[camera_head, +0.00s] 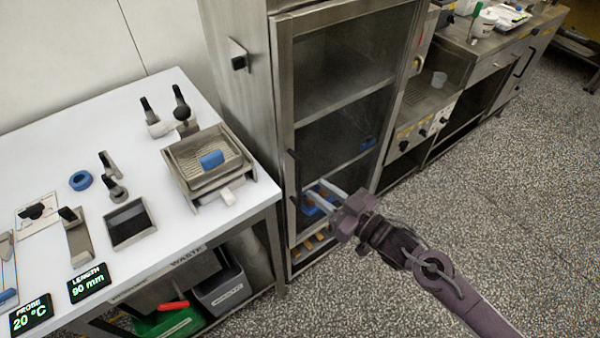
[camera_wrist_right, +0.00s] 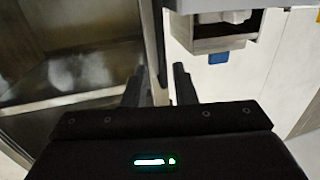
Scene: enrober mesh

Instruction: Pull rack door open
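The rack door (camera_head: 283,115) is a tall steel-framed door with a see-through panel on the upright cabinet, and it looks closed. Its dark vertical handle (camera_head: 292,178) is on the left side of the frame. My right gripper (camera_head: 312,192) is in front of the lower door, a little right of the handle, with its fingers pointing at the door. In the right wrist view the two dark fingers (camera_wrist_right: 158,85) are apart, with the steel door edge (camera_wrist_right: 152,45) showing between them. I cannot tell whether they touch it. My left gripper is not in view.
A white table (camera_head: 130,180) stands left of the rack, holding a metal tray (camera_head: 185,185) with a blue block (camera_head: 212,159). Bins (camera_head: 222,292) are underneath. A steel counter (camera_head: 490,45) runs to the right of the rack. The speckled floor (camera_head: 500,190) before it is clear.

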